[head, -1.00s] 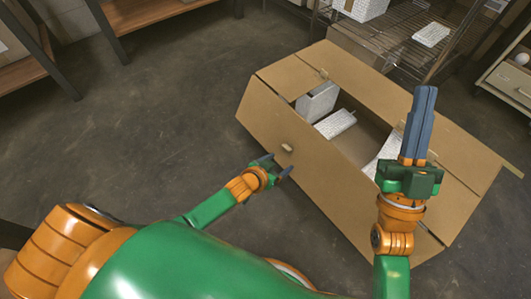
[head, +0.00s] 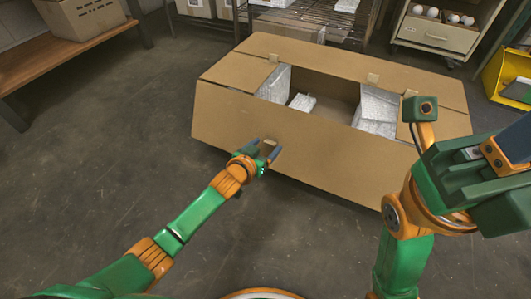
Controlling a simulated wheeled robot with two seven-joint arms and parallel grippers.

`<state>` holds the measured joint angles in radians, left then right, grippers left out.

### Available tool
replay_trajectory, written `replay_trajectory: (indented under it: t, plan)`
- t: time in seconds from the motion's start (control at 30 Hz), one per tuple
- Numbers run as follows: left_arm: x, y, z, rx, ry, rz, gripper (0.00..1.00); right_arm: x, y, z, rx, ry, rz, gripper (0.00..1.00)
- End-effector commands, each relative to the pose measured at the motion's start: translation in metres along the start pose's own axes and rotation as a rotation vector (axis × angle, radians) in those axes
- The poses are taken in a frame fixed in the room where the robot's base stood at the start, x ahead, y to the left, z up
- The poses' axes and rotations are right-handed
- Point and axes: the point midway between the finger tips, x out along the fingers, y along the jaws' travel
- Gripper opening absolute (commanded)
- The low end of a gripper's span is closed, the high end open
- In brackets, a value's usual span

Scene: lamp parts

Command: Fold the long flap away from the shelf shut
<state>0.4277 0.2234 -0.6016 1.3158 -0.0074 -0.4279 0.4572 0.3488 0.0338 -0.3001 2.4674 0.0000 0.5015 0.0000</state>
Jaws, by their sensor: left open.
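An open cardboard box (head: 215,125) stands on the floor in front of a wire shelf. Its long flap away from the shelf (head: 320,150) appears to hang outward on my side; I cannot clearly tell its lower edge from the box wall. A small tan tab (head: 270,146) shows on this side. My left gripper (head: 264,149) is open at that tab, with a finger to each side; contact cannot be told. My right gripper (head: 500,155) is raised at the right picture edge, in front of the box's right end. Its fingers are partly cut off.
White packages (head: 376,110) show inside. The wire shelf (head: 320,20) is close behind. A yellow bin (head: 508,78) stands far right.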

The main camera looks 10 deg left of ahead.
Motion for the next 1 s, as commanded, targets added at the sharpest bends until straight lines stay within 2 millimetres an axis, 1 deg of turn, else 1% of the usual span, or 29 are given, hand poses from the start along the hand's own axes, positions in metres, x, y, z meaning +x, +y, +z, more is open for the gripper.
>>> replay_trajectory:
  t: [0.1,0.33,0.37,0.4,0.47,0.5,0.57,0.6,0.63,1.0]
  plan:
    - [0.005,0.0001,0.0005,0.001,0.0,0.0,0.75,0.0013,-0.0013,-0.0036,-0.002,0.018,-0.006,0.0]
    - [0.0048,0.0002,-0.0007,0.0,-0.001,0.0,0.75,0.0032,-0.0012,-0.0033,-0.003,0.018,-0.007,0.0]
    - [0.0048,0.0002,-0.0007,0.0,-0.001,0.0,0.67,0.0031,-0.0012,-0.0033,-0.003,0.018,-0.007,0.0]
    - [0.0047,0.0002,-0.0007,0.0,-0.001,0.0,0.56,0.0031,-0.0013,-0.0033,-0.003,0.018,-0.007,0.0]
    - [0.0047,0.0001,-0.0006,0.0,-0.001,0.0,0.4,0.0031,-0.0013,-0.0033,-0.003,0.018,-0.007,0.0]
    - [0.0047,0.0001,-0.0006,0.0,-0.001,0.0,0.29,0.003,-0.0013,-0.0033,-0.002,0.018,-0.007,0.0]
    - [0.0047,0.0002,-0.0005,0.0,-0.001,0.0,0.13,0.003,-0.0013,-0.0033,-0.002,0.018,-0.007,0.0]
    - [0.0047,0.0002,-0.0005,0.0,-0.001,0.0,0.02,0.003,-0.0013,-0.0034,-0.002,0.018,-0.007,0.0]
    - [0.0047,0.0002,-0.0005,0.0,-0.001,0.0,0.0,0.003,-0.0013,-0.0034,-0.002,0.018,-0.007,0.0]
    - [0.0046,0.0003,-0.0001,0.0,-0.002,0.0,0.0,0.003,-0.0015,-0.0037,-0.002,0.019,-0.008,0.0]
